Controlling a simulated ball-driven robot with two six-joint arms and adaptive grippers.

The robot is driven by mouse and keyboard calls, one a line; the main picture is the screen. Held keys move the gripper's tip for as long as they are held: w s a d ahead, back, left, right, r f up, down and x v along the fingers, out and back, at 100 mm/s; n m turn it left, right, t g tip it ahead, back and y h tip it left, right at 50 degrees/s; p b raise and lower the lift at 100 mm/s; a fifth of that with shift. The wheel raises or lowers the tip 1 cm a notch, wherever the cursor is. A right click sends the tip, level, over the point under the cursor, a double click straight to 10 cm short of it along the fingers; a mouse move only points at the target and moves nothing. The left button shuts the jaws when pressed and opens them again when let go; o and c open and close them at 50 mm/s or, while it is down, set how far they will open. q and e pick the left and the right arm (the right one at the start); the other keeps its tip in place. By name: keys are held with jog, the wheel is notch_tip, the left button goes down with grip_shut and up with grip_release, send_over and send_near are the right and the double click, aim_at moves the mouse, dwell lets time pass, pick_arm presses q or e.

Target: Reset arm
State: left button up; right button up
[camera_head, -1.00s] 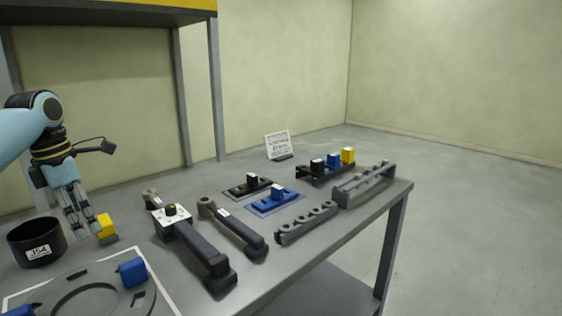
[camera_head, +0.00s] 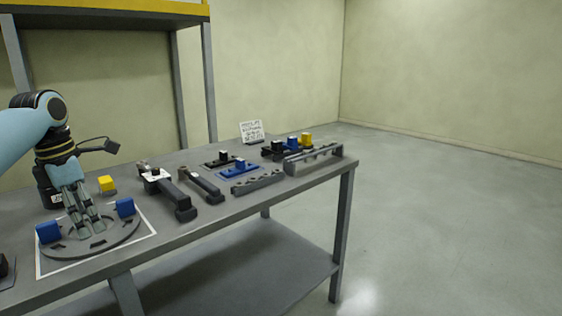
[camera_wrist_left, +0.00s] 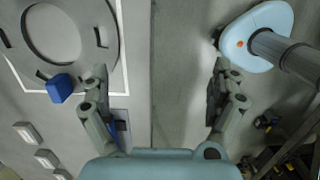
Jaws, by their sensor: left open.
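My left gripper (camera_head: 86,230) is open and empty. In the head view it appears in front of the grey round turret plate (camera_head: 68,250), which lies on a white-bordered sheet. In the left wrist view the open fingers (camera_wrist_left: 160,80) straddle the bench edge. There the ring-shaped plate (camera_wrist_left: 103,62) lies beyond the left finger, with a blue block (camera_wrist_left: 60,88) near it; more blue is partly hidden behind that finger. My right gripper is not in view.
A yellow block (camera_head: 106,184) stands behind the plate. A black cup (camera_head: 48,190) is partly hidden by my left arm. Dark tools, a blue holder (camera_head: 238,169), grey racks and a sign (camera_head: 252,132) fill the bench's right half. Floor right of the bench is clear.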

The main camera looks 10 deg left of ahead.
pick_arm(q)
jog(key=s+d+f+m+g+b, duration=0.2)
jog(key=s+d+f, duration=0.1)
jog(key=s+f, duration=0.9)
jog(key=s+d+f+m+g+b, duration=0.1)
jog(key=s+d+f+b, duration=0.25)
jog(key=s+f, duration=0.95)
jog(key=s+d+f+m+g+b, duration=0.2)
jog(key=s+d+f, duration=0.3)
jog(key=f, duration=1.3)
jog(key=s+d+f+m+t+b, duration=0.1)
jog(key=s+d+f+m+t, duration=0.1)
jog(key=s+f+m, duration=0.6)
jog(key=s+d+f+m+t+y+b, duration=0.1)
jog(key=s+d+f+m+t+b, duration=0.1)
jog(key=s+f+m, duration=0.7)
jog(key=s+d+m, duration=0.1)
jog(key=s+m, duration=0.3)
jog(key=m, duration=0.2)
jog(key=shift+t+y, duration=0.3)
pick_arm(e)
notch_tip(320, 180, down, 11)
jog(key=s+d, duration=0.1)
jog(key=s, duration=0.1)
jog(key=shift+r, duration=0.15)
pick_arm(q)
jog(key=shift+f, duration=0.1)
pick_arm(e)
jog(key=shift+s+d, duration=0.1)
